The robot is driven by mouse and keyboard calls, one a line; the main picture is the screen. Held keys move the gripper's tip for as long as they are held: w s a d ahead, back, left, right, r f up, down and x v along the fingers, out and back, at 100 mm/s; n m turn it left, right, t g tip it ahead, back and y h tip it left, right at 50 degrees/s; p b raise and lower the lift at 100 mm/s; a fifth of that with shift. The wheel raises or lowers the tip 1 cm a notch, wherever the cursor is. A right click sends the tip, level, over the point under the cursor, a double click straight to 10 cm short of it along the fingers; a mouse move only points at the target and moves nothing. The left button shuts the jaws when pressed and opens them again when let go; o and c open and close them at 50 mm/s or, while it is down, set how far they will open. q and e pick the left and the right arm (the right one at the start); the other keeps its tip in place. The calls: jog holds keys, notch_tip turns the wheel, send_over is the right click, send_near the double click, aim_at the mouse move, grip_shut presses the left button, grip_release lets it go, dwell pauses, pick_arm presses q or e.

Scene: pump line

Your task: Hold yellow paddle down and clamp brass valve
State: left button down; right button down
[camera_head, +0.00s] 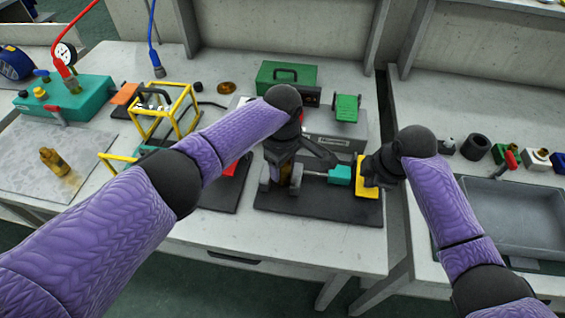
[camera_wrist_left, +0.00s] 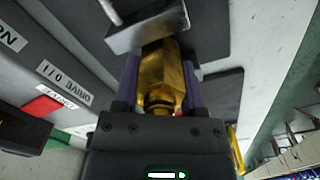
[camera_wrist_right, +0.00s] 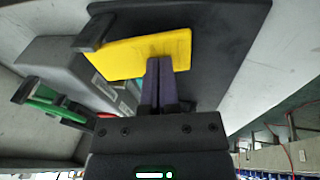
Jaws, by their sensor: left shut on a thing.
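The brass valve (camera_wrist_left: 162,80) sits between the fingers of my left gripper (camera_wrist_left: 160,88), which is shut on it. Its far end is up against a grey metal vise jaw (camera_wrist_left: 146,30). In the head view the valve (camera_head: 284,174) is mostly hidden by my left gripper (camera_head: 283,170). The yellow paddle (camera_wrist_right: 130,56) lies at the right end of the black vise base. My right gripper (camera_wrist_right: 161,65) has its fingers together, tips at the paddle's edge; I cannot tell how hard they press. The paddle (camera_head: 368,209) shows partly below this gripper (camera_head: 372,184) in the head view.
A black base plate (camera_head: 318,207) carries the vise with its teal block (camera_head: 340,175). A yellow frame (camera_head: 160,112), a green box (camera_head: 286,76) and a teal pump box (camera_head: 80,98) stand left and behind. A grey tray (camera_head: 515,215) is at right.

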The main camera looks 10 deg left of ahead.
pick_arm(q)
jog(key=shift+f, duration=0.5)
dwell(0.3)
jog(key=shift+c, duration=0.4)
grip_release()
jog(key=shift+c, duration=1.4)
jog(key=shift+o, duration=1.2)
jog(key=shift+r, duration=0.3)
pick_arm(e)
jog(key=shift+w, duration=0.1)
pick_arm(q)
notch_tip(320, 180, up, 3)
jog(key=shift+f, duration=0.15)
jog(key=shift+r, duration=1.85)
